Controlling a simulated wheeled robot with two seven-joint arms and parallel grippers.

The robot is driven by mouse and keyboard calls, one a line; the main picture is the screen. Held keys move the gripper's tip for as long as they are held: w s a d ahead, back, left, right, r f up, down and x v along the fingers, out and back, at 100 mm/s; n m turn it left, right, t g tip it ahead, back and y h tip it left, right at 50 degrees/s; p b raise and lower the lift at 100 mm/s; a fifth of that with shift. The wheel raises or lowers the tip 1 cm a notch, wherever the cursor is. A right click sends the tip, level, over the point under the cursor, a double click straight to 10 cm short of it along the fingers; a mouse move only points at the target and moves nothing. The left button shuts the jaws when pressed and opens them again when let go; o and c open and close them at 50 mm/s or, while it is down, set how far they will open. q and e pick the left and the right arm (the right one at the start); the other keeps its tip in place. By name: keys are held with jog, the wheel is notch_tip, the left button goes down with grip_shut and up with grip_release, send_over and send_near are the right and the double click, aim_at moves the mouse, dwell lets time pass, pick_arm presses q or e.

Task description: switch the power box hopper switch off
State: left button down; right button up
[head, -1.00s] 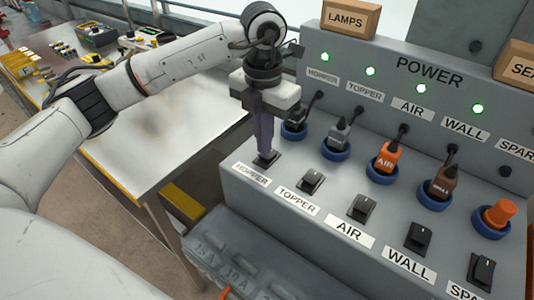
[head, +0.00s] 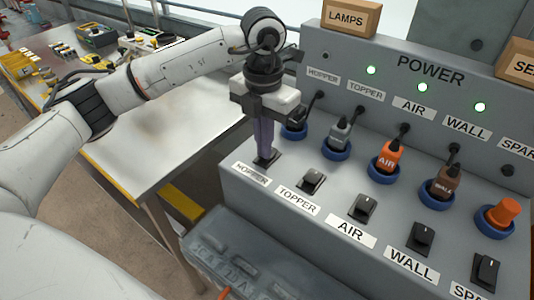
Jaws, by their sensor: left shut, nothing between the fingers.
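The grey power box (head: 245,205) fills the right side of the head view. Its hopper switch (head: 274,156) is at the left end of the switch row, above the HOPPER label (head: 252,174), and is partly hidden by my fingers. My left gripper (head: 263,158) is shut and empty, pointing down, with its fingertips at the hopper switch. The lamp above the upper HOPPER label (head: 323,77) is dark. The lamps for topper (head: 371,70), air (head: 422,87) and wall (head: 480,107) glow green. My right gripper is not in view.
The topper switch (head: 313,180) is close on the right, followed by the air switch (head: 363,207) and wall switch (head: 421,238). Plugs in blue sockets stand behind them. A metal table (head: 160,150) is at left. A grey bin (head: 215,232) sits below the box.

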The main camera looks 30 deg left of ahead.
pick_arm(q)
notch_tip(320, 180, up, 7)
jog(key=p, duration=0.5)
dwell(0.4)
jog(key=shift+f, duration=0.1)
